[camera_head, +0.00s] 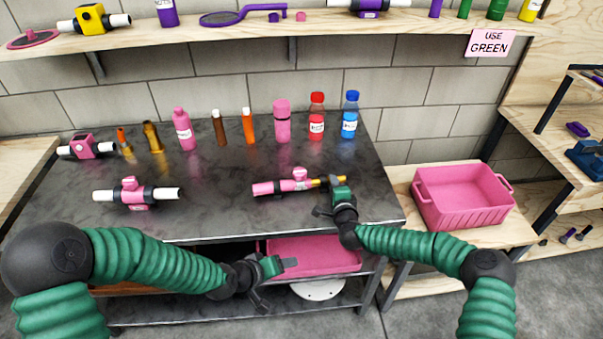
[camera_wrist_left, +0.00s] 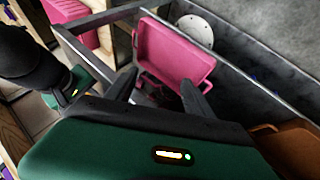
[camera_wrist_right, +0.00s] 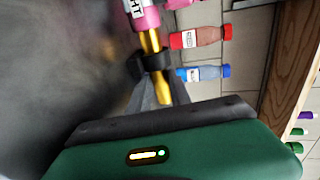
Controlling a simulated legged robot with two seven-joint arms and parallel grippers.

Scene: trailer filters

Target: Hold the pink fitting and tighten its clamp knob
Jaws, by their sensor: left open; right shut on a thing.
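A pink fitting (camera_head: 283,186) with a pink knob (camera_head: 299,173) on top lies at the front of the dark table, left of my right gripper. A brass rod (camera_head: 327,182) sticks out of its right end. My right gripper (camera_head: 338,190) is shut on this brass rod; the right wrist view shows the rod (camera_wrist_right: 155,62) running between the fingers and a black piece (camera_wrist_right: 152,62) around it. My left gripper (camera_head: 288,264) is open and empty in front of the table edge, below the tabletop. Its fingers (camera_wrist_left: 160,88) show spread in the left wrist view.
Another pink fitting with white pipe ends (camera_head: 135,193) sits at the table's left, and a further one (camera_head: 86,147) behind it. Several bottles stand along the back. A pink tray (camera_head: 315,254) is on the lower shelf; a pink crate (camera_head: 462,205) stands at right.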

